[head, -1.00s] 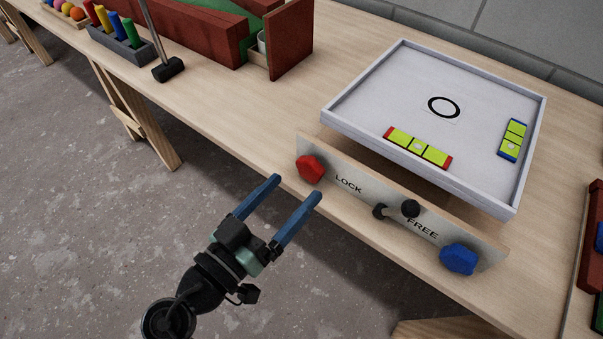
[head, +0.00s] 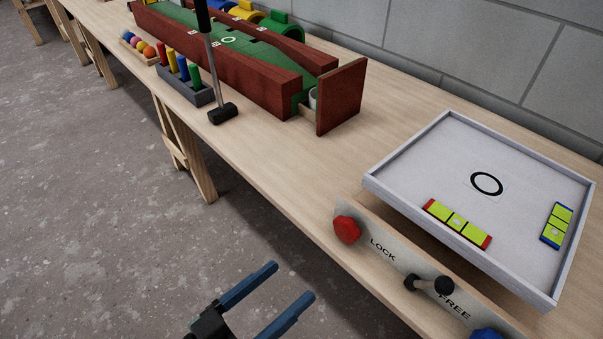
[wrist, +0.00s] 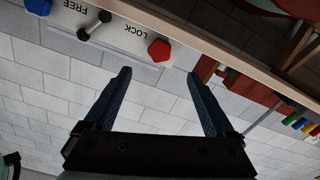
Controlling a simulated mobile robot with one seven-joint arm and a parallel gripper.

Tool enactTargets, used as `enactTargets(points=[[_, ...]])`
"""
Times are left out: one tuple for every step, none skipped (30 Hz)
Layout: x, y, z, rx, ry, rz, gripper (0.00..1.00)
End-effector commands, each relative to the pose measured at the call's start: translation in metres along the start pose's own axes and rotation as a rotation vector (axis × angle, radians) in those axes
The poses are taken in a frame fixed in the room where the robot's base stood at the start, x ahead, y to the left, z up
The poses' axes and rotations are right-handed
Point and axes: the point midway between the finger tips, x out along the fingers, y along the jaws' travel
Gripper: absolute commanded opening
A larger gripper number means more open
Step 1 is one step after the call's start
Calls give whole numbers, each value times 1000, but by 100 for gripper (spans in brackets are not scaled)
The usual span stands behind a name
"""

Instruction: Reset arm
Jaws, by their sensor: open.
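My gripper (head: 293,280) is low in the head view, its two blue fingers apart with nothing between them. It is off the bench's front edge, over the floor, and touches nothing that I can see. In the wrist view my gripper (wrist: 158,73) is also open and empty, and the scene there is upside down. The panel on the bench front has a red knob (head: 347,229) by LOCK, a dark lever (head: 430,285) leaning towards FREE, and a blue knob (head: 486,335), cut off at the bottom edge.
The wooden bench (head: 285,165) runs diagonally. A white tray (head: 408,152) with yellow-green battens (head: 457,222) stands behind the panel. A mallet (head: 222,113), a peg rack (head: 190,80) and a red-walled green ramp (head: 240,75) lie further left. The floor at left is clear.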

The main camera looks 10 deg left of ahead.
Motion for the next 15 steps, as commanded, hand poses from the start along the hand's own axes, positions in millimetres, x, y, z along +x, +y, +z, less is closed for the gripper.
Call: enactTargets(points=[[0,0,0,0,0,0,89],[0,0,0,0,0,0,89],[0,0,0,0,0,0,89],[2,0,-1,2,-2,0,89],[4,-1,-3,6,-6,-2,89],[9,-2,-6,14,-15,-8,89],[15,-4,-10,20,-24,-15,89],[23,-6,-14,31,-37,-24,89],[35,-9,-23,49,-55,-42,89],[45,-11,-32,65,-67,-60,89],[56,-13,-42,86,-78,-82,89],[71,-16,-58,116,-85,-117,89],[82,-17,-72,141,-84,-146,89],[93,-17,-88,166,-77,-176,89],[106,-16,-112,203,-57,-218,89]])
